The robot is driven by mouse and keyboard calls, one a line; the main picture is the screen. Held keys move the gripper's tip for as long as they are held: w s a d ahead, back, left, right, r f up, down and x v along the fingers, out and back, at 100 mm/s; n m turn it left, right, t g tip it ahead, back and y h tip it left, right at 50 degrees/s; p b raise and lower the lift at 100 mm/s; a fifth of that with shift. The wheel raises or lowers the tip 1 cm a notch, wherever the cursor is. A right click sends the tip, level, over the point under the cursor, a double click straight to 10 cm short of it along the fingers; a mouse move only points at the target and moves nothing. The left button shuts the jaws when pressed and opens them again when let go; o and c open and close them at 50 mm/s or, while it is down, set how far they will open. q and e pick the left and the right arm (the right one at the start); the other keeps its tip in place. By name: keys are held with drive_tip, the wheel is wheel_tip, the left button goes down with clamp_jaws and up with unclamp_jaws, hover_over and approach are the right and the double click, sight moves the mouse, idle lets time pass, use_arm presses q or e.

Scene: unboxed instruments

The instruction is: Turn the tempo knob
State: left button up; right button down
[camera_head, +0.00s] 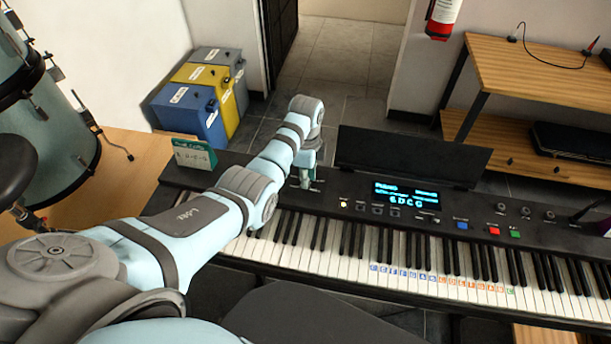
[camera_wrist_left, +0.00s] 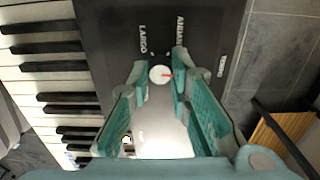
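The tempo knob (camera_wrist_left: 160,74) is a small white disc with a red pointer on the keyboard's dark panel, seen in the left wrist view. The printed words LARGO and one starting with ANDAN are close to it. My left gripper (camera_wrist_left: 160,66) has teal fingers on either side of the knob, with a small gap showing, so it looks open. In the head view the left gripper (camera_head: 307,182) points down at the left part of the keyboard's panel (camera_head: 330,200), and the knob there is hidden by it. My right gripper is not in view.
A lit display (camera_head: 405,194) and several buttons and knobs sit right of the gripper. A dark music stand (camera_head: 410,157) rises behind the panel. The piano keys (camera_head: 340,255) lie in front. A small green-and-white card (camera_head: 194,153) stands at the left end.

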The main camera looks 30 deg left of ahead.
use_arm(q)
clamp_jaws()
